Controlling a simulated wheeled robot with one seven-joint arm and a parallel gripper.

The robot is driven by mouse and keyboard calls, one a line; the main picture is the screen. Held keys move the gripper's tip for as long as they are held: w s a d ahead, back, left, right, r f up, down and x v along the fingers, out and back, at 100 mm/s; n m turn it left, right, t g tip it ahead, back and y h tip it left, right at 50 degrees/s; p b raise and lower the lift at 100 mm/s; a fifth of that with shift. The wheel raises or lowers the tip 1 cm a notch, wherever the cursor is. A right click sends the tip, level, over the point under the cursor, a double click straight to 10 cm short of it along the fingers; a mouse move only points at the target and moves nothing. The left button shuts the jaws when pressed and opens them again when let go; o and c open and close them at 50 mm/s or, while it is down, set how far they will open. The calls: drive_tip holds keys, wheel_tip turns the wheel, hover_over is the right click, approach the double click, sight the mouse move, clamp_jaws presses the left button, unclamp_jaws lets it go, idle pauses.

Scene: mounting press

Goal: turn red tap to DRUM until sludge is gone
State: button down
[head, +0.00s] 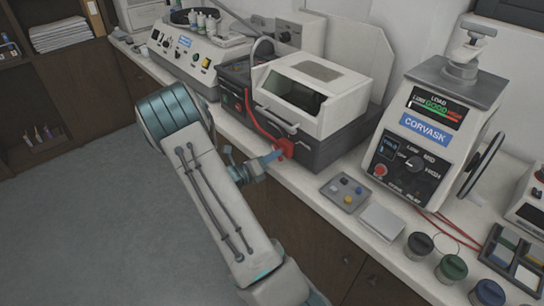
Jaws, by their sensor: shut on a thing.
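The red tap (287,146) sits at the front lower corner of the white-hooded machine (317,94), where a red hose (262,126) runs along its side. My gripper (276,155) is at the tap, its fingers shut on it from the left. My arm comes in from the bottom of the picture. The fingertips and part of the tap cover each other, so the tap's exact angle is hard to tell. The DRUM mark cannot be read. No sludge can be made out; the hood window (292,92) is dark.
A CORVASK press (428,130) with a side handwheel stands to the right. A small grey tray (344,192), a white pad (382,222) and several dark-lidded jars (451,268) lie along the bench front. A polishing machine (180,52) stands at the back left. The floor (75,215) at left is clear.

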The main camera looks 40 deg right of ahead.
drive_tip(key=shift+f+m, duration=0.1)
drive_tip(key=shift+m, duration=0.2)
drive_tip(key=shift+m+b, duration=3.2)
drive_tip(key=shift+m, duration=0.8)
drive_tip(key=c, duration=1.5)
unclamp_jaws()
drive_tip(key=shift+a, duration=0.1)
drive_tip(key=a, duration=0.9)
drive_tip(key=s+a, duration=0.1)
drive_tip(key=a, duration=0.3)
drive_tip(key=shift+a+b, duration=0.35)
drive_tip(key=shift+a, duration=0.05)
